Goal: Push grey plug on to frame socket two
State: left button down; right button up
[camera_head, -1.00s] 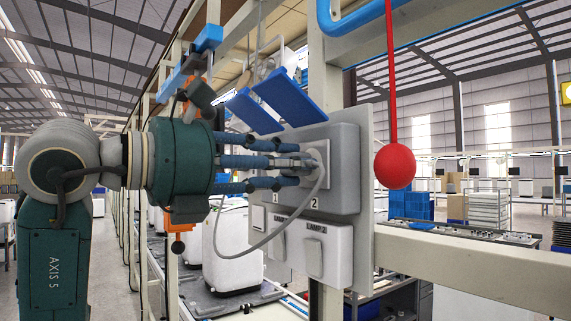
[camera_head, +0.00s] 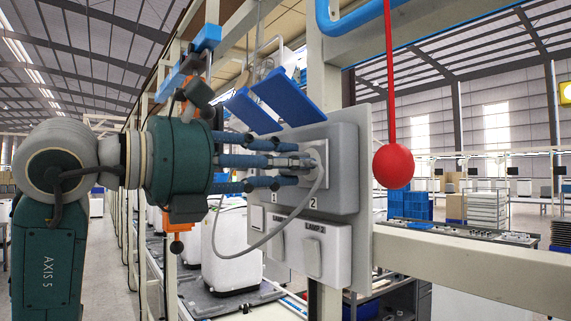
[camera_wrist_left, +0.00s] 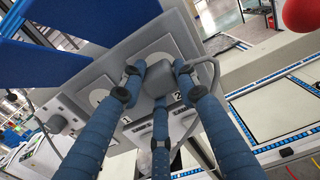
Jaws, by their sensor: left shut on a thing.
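The grey plug (camera_head: 314,160) is at socket 2 on the frame's grey panel (camera_head: 345,150), with its grey cable looping down to the left. My left gripper (camera_head: 300,163) is shut on the plug, its blue fingers pointing right at the panel. In the left wrist view the plug (camera_wrist_left: 158,80) sits between the fingertips of the gripper (camera_wrist_left: 155,85), against the panel above the number 2. How deep it sits in the socket cannot be told. Socket 1 (camera_wrist_left: 107,98) is beside it on the left. My right gripper is not in view.
A red ball (camera_head: 394,166) hangs on a red cord just right of the panel. Lamp switches (camera_head: 312,250) are below the sockets. Blue flaps (camera_head: 282,98) stick out above. A beige beam (camera_head: 470,262) runs to the right.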

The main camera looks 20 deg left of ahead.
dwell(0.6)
pick_arm(q)
jog(key=shift+w+d, duration=0.35)
jog(key=shift+w, duration=0.1)
jog(key=c, duration=1.2)
grip_release()
jog(key=v, duration=1.2)
jog(key=shift+w, duration=0.1)
